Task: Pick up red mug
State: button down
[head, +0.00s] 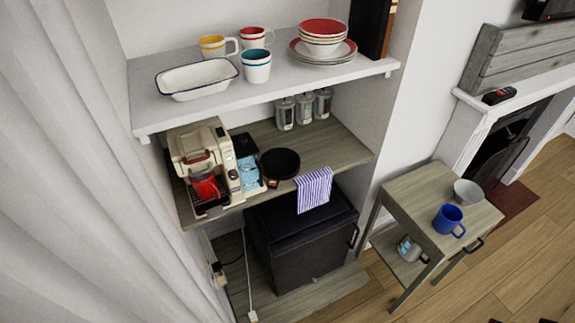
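A red mug (206,188) stands in the lower front of the cream coffee machine (198,146), on the wooden shelf at left. The machine's upper part overhangs it and partly hides it. Another mug with red colouring (252,37) stands on the upper white shelf, behind a teal-and-white mug (257,68) and right of a yellow mug (214,47). My gripper is not in view.
A white enamel dish (197,80) and stacked red-and-white bowls (322,38) share the upper shelf. A blue packet (248,172), black pan (279,163) and striped cloth (314,190) lie right of the machine. A side table (422,193) holds a blue mug (448,219). A curtain (70,180) borders the left.

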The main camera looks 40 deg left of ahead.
aim_at(205, 187)
jog(key=i+u, duration=0.25)
jog(key=i+l+u, duration=0.1)
jog(key=i+u, duration=0.2)
jog(key=u, duration=1.95)
jog(key=i+l+z, duration=0.15)
jog(key=z, duration=0.2)
jog(key=i+l+z, duration=0.1)
jog(key=z, duration=0.25)
jog(key=i+z, duration=0.2)
jog(key=z, duration=0.2)
